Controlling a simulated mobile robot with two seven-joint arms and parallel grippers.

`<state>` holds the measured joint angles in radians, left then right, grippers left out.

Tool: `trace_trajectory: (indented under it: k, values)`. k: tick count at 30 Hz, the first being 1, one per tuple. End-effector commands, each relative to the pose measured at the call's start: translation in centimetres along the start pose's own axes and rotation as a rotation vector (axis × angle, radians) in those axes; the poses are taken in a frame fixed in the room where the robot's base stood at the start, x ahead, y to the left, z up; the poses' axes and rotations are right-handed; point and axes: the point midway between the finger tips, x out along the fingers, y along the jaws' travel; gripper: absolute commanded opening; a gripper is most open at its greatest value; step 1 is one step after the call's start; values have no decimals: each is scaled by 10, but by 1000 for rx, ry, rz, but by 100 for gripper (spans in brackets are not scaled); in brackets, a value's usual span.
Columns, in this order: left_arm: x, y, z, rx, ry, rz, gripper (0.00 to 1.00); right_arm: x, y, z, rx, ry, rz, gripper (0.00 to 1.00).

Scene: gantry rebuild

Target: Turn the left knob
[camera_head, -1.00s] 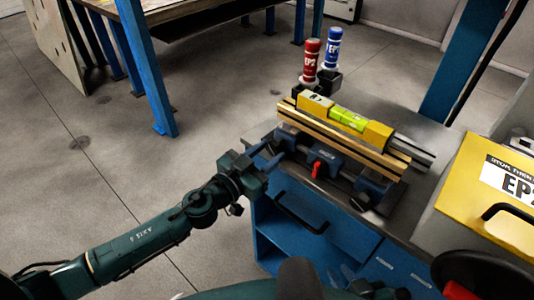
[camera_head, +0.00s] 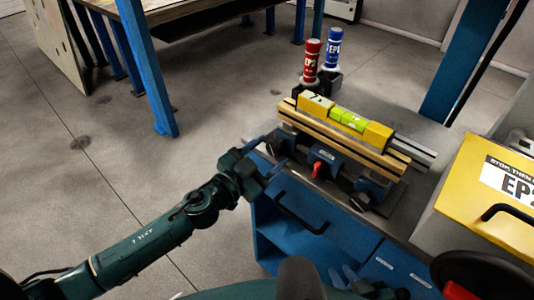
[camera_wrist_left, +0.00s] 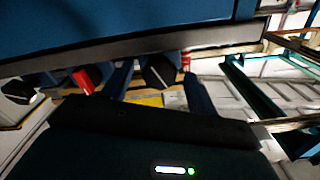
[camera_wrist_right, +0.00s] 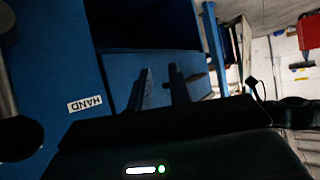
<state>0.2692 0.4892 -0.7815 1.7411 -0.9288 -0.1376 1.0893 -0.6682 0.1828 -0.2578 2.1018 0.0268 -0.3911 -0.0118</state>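A vise-like fixture (camera_head: 322,155) sits on the workbench, with a red lever (camera_head: 318,171) at its front centre and a dark knob towards each end. My left gripper (camera_head: 269,152) is open at the fixture's left end, and hides most of the left knob in the head view. In the left wrist view, the left knob (camera_wrist_left: 160,72), black with a white line, shows between the two spread fingers; contact cannot be told. The right knob (camera_head: 361,201) is clear of both grippers; it also shows in the left wrist view (camera_wrist_left: 18,92). My right gripper (camera_wrist_right: 158,90) is open and empty before the blue cabinet.
Wooden bars (camera_head: 345,140) with a yellow level (camera_head: 347,119) lie on the fixture. Red (camera_head: 311,60) and blue (camera_head: 333,48) bottles stand behind. A yellow box (camera_head: 490,195) stands at the right. A drawer handle (camera_head: 300,212) juts below the bench edge. The floor at left is clear.

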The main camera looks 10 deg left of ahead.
Motion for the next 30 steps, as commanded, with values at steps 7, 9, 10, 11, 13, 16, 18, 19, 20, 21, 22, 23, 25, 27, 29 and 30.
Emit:
trace_trajectory:
  k: [7,9,10,11,13,16,18,19,20,21,22,23,25,27,29,30]
  values:
    - [-1,0,0,0,0,0,59,0,0,0,3,0,0,20]
    - [-4,0,1,-1,0,0,59,1,-1,1,5,0,0,20]
    - [-7,0,1,-1,-1,0,59,1,-1,1,6,0,0,20]
    - [-10,0,2,-2,-2,1,59,1,-1,1,7,1,0,20]
    - [-21,0,2,-1,-2,0,59,2,-2,2,8,1,0,20]
    - [-42,1,4,-2,-4,1,59,4,-3,5,9,4,-2,20]
    - [-60,2,4,-2,-4,2,59,6,-4,6,9,9,-6,20]
    - [-67,2,4,-3,-4,2,59,6,-5,7,10,11,-9,20]
    - [-73,2,4,-2,-4,1,59,7,-6,7,13,14,-11,20]
    - [-82,2,4,-1,-4,2,59,8,-7,7,16,18,-15,20]
    - [-88,2,4,-2,-3,2,59,8,-8,6,18,21,-17,20]
    - [-94,2,4,-2,-3,2,59,8,-8,6,21,25,-19,20]
    - [-105,2,3,-2,-2,2,59,8,-9,5,27,31,-23,20]
    - [-115,1,3,-1,-2,0,59,9,-9,6,30,33,-25,20]
    - [-121,1,3,-2,-3,0,59,10,-8,8,31,33,-25,20]
    - [-124,1,2,-2,-1,0,59,10,-8,9,31,32,-26,20]
